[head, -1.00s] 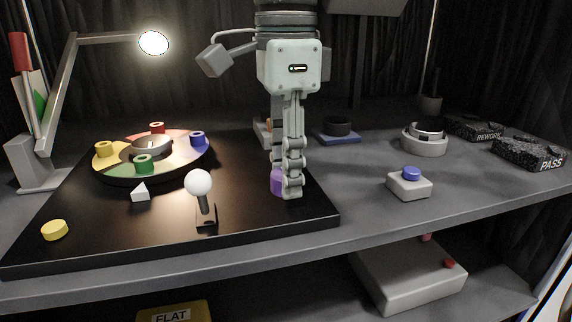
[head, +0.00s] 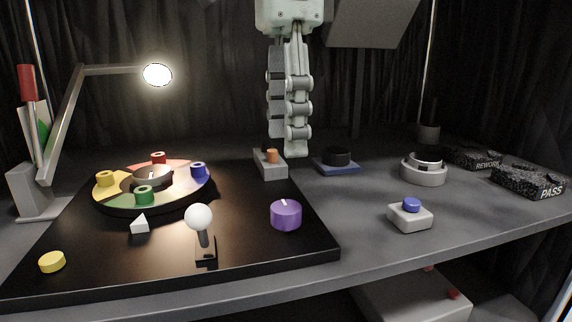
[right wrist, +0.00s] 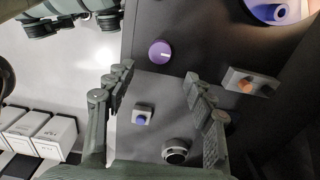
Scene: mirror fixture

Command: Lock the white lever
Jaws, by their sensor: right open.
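The white lever has a round white knob (head: 199,217) on a short dark stem, standing on a small dark base at the front of the black board. It leans slightly to the left in the head view. My right gripper (head: 293,152) hangs with its fingers pointing down, above the back right part of the board, well behind and right of the lever. In the right wrist view its fingers (right wrist: 160,80) are spread apart with nothing between them. The lever cannot be made out in the right wrist view. My left gripper is out of view.
A purple knob (head: 286,215) stands right of the lever. A coloured wheel (head: 182,204) with several pegs stands behind left. A grey block with an orange button (head: 272,157) stands below my right gripper. A blue-button box (head: 410,214) is at right; a lamp (head: 157,75) overhangs the left.

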